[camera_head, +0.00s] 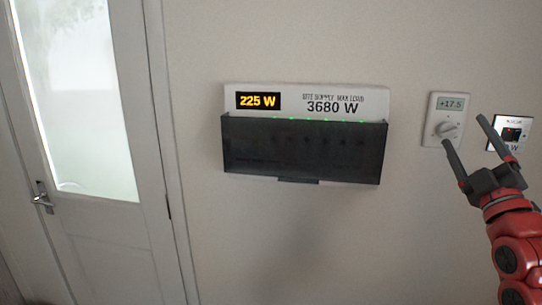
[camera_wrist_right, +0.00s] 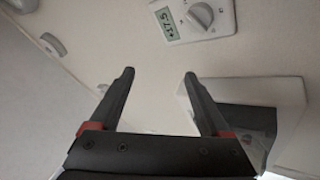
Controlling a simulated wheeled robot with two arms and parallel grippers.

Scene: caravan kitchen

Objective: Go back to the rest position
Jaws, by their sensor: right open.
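My right gripper (camera_head: 462,133) is open and empty at the right of the head view, on the end of my red arm. It overlaps the area between the thermostat and the small switch panel in that picture. In the right wrist view my right gripper (camera_wrist_right: 160,75) shows two dark fingers spread apart with nothing between them. The fingertips appear apart from the wall. My left gripper is not in view.
A white electrical box (camera_head: 300,90) with a dark cover (camera_head: 300,152) is on the wall, reading 225 W and 3680 W. A thermostat (camera_head: 436,103) reading +17.5 and a switch panel (camera_head: 525,121) are to its right. A door (camera_head: 100,235) with a handle is at left.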

